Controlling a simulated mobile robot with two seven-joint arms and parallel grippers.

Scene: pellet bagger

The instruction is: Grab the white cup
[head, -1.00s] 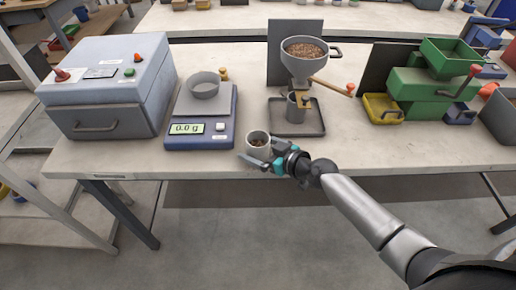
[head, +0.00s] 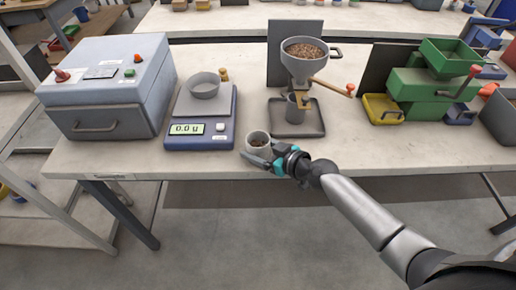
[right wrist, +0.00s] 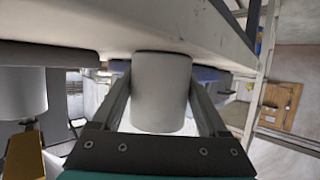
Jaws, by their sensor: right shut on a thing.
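The white cup (head: 257,142) stands at the front edge of the table, to the right of the scale, with some brown pellets inside. It also shows in the right wrist view (right wrist: 160,92), between the two fingers. My right gripper (head: 262,157) is shut on the cup, with one finger on each side of it. The same gripper shows in the right wrist view (right wrist: 160,110). My left gripper is not in view.
A blue scale (head: 201,133) reading 0.0 g carries a grey dish (head: 204,86). A grey-blue machine (head: 108,90) stands at the left. A hopper with pellets (head: 303,60) stands behind the cup. A green machine (head: 430,85) is at the right.

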